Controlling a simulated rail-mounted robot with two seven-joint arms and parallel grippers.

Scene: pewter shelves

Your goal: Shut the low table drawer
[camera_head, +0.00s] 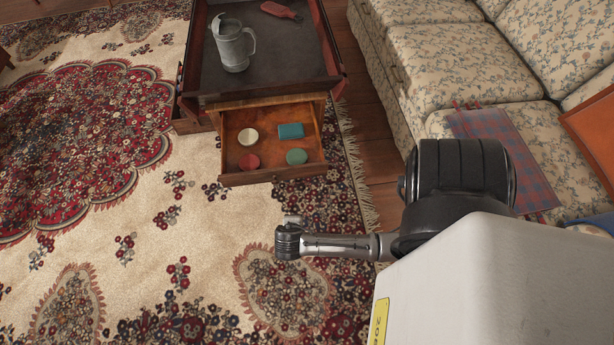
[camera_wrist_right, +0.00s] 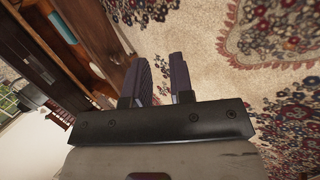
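The low table (camera_head: 262,72) is dark wood with a grey top. Its drawer (camera_head: 252,178) is pulled out toward me at the near end. Inside the drawer lie a cream round item (camera_head: 248,137), a teal box (camera_head: 291,131), a red round item (camera_head: 249,162) and a green round item (camera_head: 296,156). My right gripper (camera_wrist_right: 163,78) has its two fingers apart, with nothing between them. In the head view its wrist end hangs over the rug, just in front of the drawer and apart from it. My left gripper is not in view.
A metal pitcher (camera_head: 233,46) and a red brush-like item (camera_head: 281,11) are on the tabletop. A floral sofa (camera_head: 440,60) stands on the right, with a plaid cloth (camera_head: 500,150) on its seat. The patterned rug (camera_head: 150,260) is clear to the left.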

